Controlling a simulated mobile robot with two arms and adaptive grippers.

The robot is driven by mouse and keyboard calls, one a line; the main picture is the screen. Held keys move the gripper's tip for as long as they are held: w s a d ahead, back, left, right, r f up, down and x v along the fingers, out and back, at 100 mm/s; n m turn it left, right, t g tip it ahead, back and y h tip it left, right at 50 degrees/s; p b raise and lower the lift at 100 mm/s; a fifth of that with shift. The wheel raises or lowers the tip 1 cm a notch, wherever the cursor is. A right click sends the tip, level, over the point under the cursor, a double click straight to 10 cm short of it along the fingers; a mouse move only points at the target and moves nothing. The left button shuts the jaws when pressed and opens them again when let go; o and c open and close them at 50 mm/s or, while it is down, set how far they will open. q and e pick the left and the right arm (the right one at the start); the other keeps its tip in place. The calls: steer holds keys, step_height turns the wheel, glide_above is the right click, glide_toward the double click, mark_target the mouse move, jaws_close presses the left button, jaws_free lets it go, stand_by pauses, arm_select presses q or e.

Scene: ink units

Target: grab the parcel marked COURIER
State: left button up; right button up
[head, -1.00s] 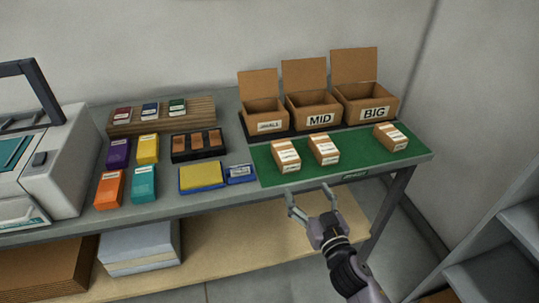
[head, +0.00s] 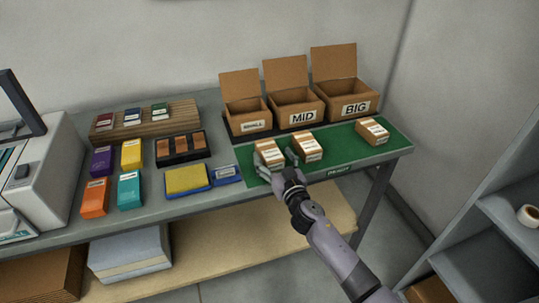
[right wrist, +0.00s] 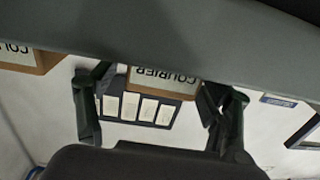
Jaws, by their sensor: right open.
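Three brown parcels with white labels lie on the green mat (head: 340,148). In the head view my right gripper (head: 277,163) is open at the leftmost parcel (head: 268,149), one finger on each side of its near part. In the right wrist view a parcel (right wrist: 163,82) whose upside-down label reads COURIER shows between the open fingers. Another parcel (right wrist: 28,60) there has a label starting COU, cut off by the frame. The middle parcel (head: 307,147) is close to the right finger. The right parcel (head: 372,130) lies apart. Head-view labels are too small to read.
Open boxes marked SMALL (head: 247,115), MID (head: 297,109) and BIG (head: 346,101) stand behind the mat. A yellow pad (head: 187,179) and blue box (head: 227,174) lie left of it. Shelves (head: 490,240) stand at right.

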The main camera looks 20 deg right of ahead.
mark_target(270, 150)
steer(key=w, duration=0.3)
steer(key=shift+w+a+f, duration=0.1)
steer(key=shift+a+f, duration=0.05)
steer(key=shift+f, duration=0.05)
steer(key=shift+c, duration=0.2)
steer(key=c, duration=1.3)
steer(key=shift+r, duration=0.1)
steer(key=shift+c, duration=0.4)
steer(key=shift+r, duration=0.15)
